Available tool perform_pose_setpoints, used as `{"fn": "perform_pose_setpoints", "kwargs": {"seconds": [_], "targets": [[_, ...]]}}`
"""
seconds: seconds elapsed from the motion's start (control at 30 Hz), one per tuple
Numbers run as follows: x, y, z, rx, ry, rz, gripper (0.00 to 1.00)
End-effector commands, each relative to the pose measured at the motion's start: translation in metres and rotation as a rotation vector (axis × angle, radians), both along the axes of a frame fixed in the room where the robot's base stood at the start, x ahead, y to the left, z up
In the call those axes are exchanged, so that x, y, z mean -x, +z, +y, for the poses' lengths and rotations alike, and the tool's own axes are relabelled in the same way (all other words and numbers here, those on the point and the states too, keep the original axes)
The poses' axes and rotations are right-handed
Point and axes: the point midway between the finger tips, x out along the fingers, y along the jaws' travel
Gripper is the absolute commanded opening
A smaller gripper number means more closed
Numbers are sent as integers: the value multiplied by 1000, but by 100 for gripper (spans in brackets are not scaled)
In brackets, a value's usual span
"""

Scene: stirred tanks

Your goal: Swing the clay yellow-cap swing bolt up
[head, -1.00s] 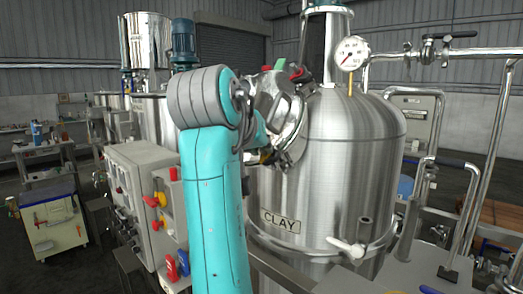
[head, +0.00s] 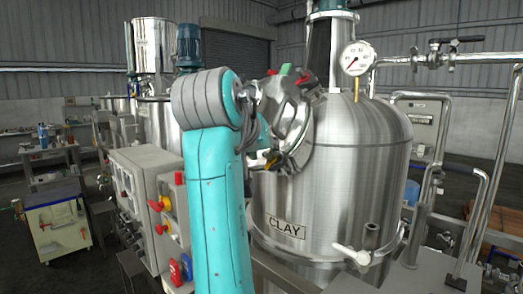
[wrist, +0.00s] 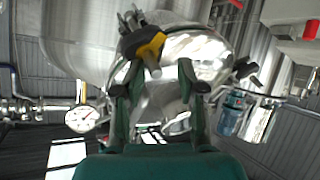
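The clay tank (head: 345,150) is a shiny steel vessel with a CLAY plate (head: 286,228). A round steel lid (head: 285,110) on its upper left side carries bolts with coloured caps. The yellow-cap swing bolt (wrist: 150,48) shows in the wrist view just beyond my fingertips, roughly midway between them. A small yellow patch at the lid's lower edge (head: 271,161) in the head view appears to be the same cap. My gripper (wrist: 154,82) is open, with one finger on each side and nothing held. I cannot tell any contact. In the head view my arm mostly hides the gripper.
A red cap (head: 306,78) and a green cap (head: 285,69) sit on the lid's upper edge. A dark-capped bolt (wrist: 243,69) is right of my fingers in the wrist view. A control cabinet (head: 147,195) stands close left of my arm; pipes (head: 480,190) stand right.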

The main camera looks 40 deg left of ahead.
Motion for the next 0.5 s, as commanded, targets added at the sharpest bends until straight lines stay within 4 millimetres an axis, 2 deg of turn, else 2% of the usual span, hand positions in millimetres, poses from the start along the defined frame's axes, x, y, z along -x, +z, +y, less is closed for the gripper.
{"fn": "perform_pose_setpoints", "kwargs": {"seconds": [0.17, 0.5], "targets": [[11, 5, -3, 1, -1, 3, 36], [68, 38, -17, -3, 3, -1, 36]]}}
